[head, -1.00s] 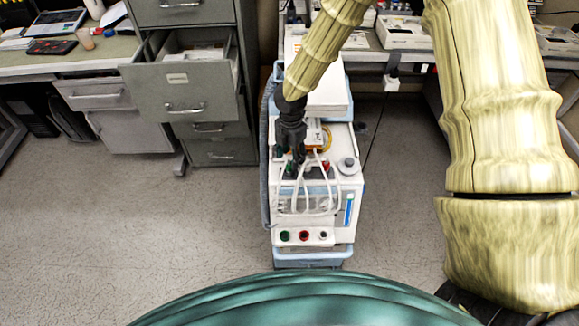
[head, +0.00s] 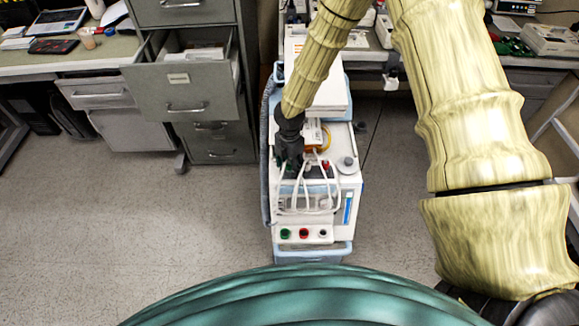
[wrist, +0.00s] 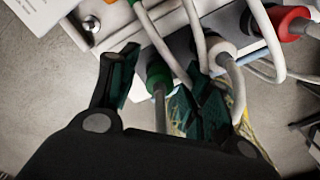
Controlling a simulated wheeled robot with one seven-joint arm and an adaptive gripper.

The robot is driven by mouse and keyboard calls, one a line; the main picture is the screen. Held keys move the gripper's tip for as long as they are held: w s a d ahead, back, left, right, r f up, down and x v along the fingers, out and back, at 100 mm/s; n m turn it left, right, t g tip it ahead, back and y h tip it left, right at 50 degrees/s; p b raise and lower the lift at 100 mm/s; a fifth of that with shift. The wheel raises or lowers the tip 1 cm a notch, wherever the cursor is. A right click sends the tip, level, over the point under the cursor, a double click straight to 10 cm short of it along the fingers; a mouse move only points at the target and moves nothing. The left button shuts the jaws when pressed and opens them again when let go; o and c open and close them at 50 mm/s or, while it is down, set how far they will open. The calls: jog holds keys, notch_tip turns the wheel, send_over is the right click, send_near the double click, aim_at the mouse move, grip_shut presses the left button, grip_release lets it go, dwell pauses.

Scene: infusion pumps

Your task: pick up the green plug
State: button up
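The green plug (wrist: 157,72) shows in the wrist view, with its grey cable running down toward my gripper. My gripper (wrist: 162,78) is open, with one dark green finger on each side of the plug and a visible gap on the left. The right finger lies near the plug and the white cables; I cannot tell whether it touches them. In the head view my gripper (head: 290,160) is over the front of the pump cart's top and hides most of the green plug.
A white-grey plug (wrist: 222,52) and a red plug (wrist: 287,20) sit to the right, with looping white cables close to my fingers. An open drawer (head: 185,90) juts out at left. The floor (head: 150,230) is clear.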

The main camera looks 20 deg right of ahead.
grip_shut()
jog(key=shift+r, duration=0.2)
jog(key=shift+r+b, duration=0.75)
jog(key=shift+r, duration=0.55)
jog(key=shift+s+r, duration=0.15)
jog(key=shift+r, duration=0.1)
jog(key=s+a+b, duration=0.2)
jog(key=s+a, duration=0.1)
jog(key=s, duration=0.4)
jog(key=s+a+r+b, duration=0.1)
jog(key=s+a+b, duration=0.2)
jog(key=s, duration=0.4)
jog(key=shift+s+a+r, duration=0.2)
jog(key=shift+a+r, duration=0.05)
jog(key=shift+r, duration=0.05)
